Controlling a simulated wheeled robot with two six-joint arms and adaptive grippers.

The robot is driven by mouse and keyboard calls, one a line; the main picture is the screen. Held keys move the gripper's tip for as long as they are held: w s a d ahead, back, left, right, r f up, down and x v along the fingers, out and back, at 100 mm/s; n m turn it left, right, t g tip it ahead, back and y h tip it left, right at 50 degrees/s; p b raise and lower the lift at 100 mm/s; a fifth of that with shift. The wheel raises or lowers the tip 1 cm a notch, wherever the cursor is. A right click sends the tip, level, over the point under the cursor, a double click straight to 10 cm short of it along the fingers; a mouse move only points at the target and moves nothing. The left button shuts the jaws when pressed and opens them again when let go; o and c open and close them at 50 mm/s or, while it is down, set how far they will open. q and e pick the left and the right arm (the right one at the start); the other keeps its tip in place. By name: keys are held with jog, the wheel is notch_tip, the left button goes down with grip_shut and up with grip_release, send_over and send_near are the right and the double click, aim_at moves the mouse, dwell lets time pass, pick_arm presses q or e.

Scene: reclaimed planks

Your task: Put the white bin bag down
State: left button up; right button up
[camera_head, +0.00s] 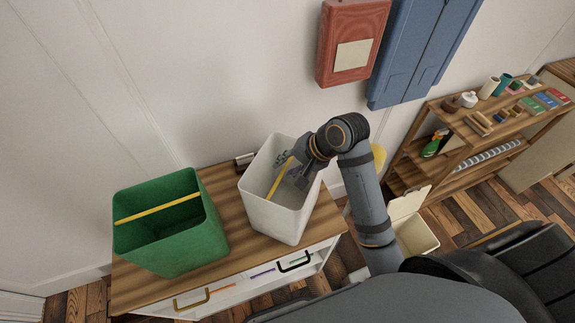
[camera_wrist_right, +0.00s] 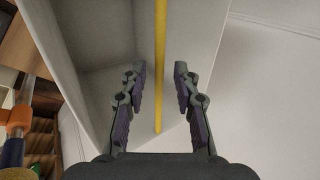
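The white bin bag (camera_head: 277,212), an open box-like container with a yellow handle bar (camera_head: 281,177) across its top, stands on the wooden top of the cabinet. My right gripper (camera_head: 291,168) is at its upper opening, by the handle. In the right wrist view the handle (camera_wrist_right: 160,60) runs between the two spread fingers of my right gripper (camera_wrist_right: 158,92), with a gap on each side. The bag's pale inner walls (camera_wrist_right: 112,90) show behind it. My left gripper is not in view.
A green bin (camera_head: 178,240) with a yellow handle stands to the left on the cabinet top (camera_head: 235,257). A red box (camera_head: 351,25) and a blue cabinet (camera_head: 415,50) hang on the wall above. A shelf (camera_head: 470,135) with small items and a cream bin (camera_head: 412,230) are to the right.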

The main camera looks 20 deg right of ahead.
jog(key=shift+d+r, duration=0.1)
jog(key=shift+r, duration=0.1)
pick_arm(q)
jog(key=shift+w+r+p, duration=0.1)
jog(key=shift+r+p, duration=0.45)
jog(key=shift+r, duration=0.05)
pick_arm(e)
jog(key=v, duration=1.1)
jog(key=shift+s+r, duration=0.15)
jog(key=shift+r, duration=0.25)
jog(key=shift+d, duration=0.1)
